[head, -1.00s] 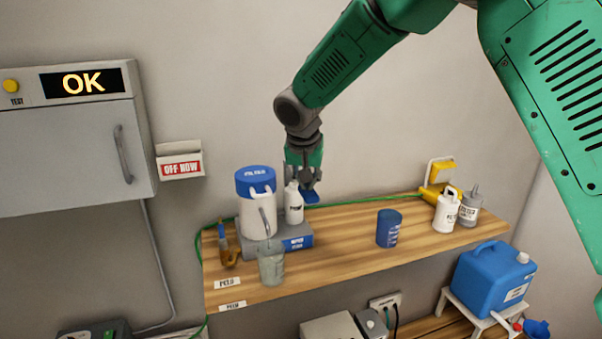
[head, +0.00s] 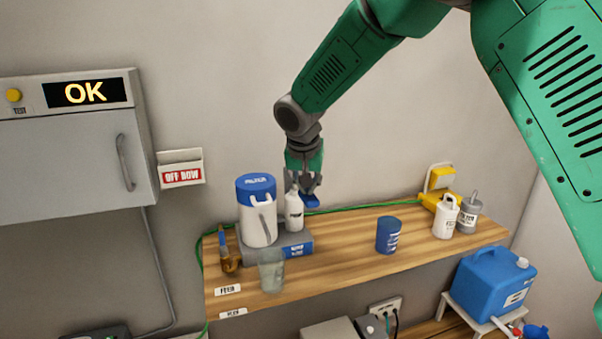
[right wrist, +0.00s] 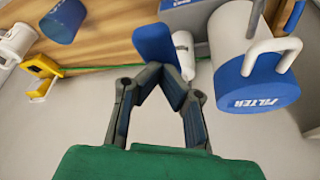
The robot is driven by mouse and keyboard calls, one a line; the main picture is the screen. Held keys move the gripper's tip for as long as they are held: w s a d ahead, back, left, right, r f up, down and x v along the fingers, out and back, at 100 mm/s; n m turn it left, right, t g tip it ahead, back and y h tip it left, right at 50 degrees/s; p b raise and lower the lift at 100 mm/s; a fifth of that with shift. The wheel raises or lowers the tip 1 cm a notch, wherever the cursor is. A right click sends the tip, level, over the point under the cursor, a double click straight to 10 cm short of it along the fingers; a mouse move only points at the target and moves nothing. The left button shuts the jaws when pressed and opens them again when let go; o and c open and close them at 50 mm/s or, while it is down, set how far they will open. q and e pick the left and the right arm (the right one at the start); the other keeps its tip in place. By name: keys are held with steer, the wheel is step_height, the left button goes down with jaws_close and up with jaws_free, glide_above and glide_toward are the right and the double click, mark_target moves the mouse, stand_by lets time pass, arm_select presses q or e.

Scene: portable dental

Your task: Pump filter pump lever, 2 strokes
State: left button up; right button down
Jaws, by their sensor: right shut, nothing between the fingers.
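The filter pump (head: 257,221) is a white cylinder with a blue lid, upright on a grey-blue base at the left of the shelf. A white bottle-shaped part (head: 294,212) stands beside it. A blue paddle (head: 311,201), perhaps the pump lever, shows just right of that part. My right gripper (head: 303,186) comes down from above behind the white part, with its tips at the paddle. In the right wrist view the gripper (right wrist: 160,76) is shut, with its tips at the near end of the blue paddle (right wrist: 154,42). Contact cannot be told. My left gripper is not in view.
On the wooden shelf (head: 345,240) stand a clear cup (head: 271,272), a blue cup (head: 388,235), and a white bottle (head: 446,217) beside a grey one (head: 469,214). A wall cabinet (head: 65,155) is at left. A blue canister (head: 490,285) stands lower right.

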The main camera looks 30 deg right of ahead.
steer(key=shift+r+p, duration=2.5)
steer(key=shift+r, duration=0.65)
steer(key=shift+f, duration=0.1)
steer(key=shift+f+b, duration=2.2)
steer(key=shift+f, duration=2.2)
steer(key=shift+r, duration=0.15)
steer(key=shift+r+p, duration=3.7)
steer(key=shift+r, duration=0.6)
